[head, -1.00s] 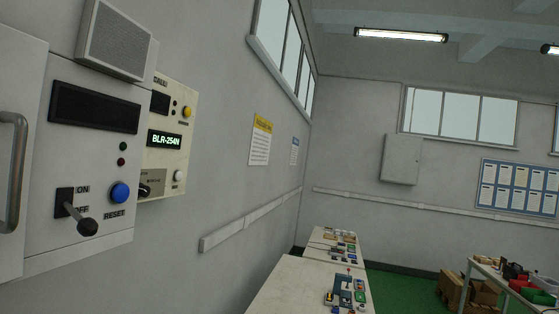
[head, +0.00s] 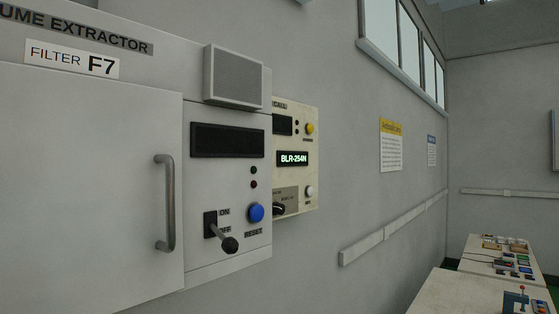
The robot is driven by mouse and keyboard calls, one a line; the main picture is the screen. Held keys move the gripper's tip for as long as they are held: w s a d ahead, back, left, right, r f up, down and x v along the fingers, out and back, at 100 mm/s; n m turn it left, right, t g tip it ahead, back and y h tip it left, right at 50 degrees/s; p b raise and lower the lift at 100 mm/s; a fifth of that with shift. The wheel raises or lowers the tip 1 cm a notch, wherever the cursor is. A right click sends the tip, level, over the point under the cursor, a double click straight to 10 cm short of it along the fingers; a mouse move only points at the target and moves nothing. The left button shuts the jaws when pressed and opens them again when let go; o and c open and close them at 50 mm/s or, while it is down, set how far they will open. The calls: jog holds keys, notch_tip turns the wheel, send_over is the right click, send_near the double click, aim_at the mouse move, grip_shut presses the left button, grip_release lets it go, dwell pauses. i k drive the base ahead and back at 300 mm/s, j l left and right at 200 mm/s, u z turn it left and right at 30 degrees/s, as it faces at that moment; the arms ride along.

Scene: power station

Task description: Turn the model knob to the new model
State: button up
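A cream wall panel (head: 310,185) is partly hidden behind the grey fume extractor in the head view. Its lit display (head: 292,158) reads "BLR-254N". A black knob (head: 279,209) sits low on the panel, at the extractor's edge and partly hidden by it; its pointing direction is too small to tell. A white button (head: 309,192) and a yellow button (head: 310,128) are on the panel's right side. My gripper is not in the view.
The fume extractor (head: 90,190) fills the left, with a protruding handle (head: 167,203), a blue reset button (head: 256,212) and a lever switch (head: 221,236) sticking out. Benches (head: 470,296) with small devices stand at the lower right.

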aim_at(278, 208)
jog(key=i+l, duration=0.4)
jog(key=i, duration=0.15)
jog(key=i+l, duration=0.85)
jog(key=i, duration=0.3)
jog(key=i+l, duration=0.4)
jog(key=i, duration=0.15)
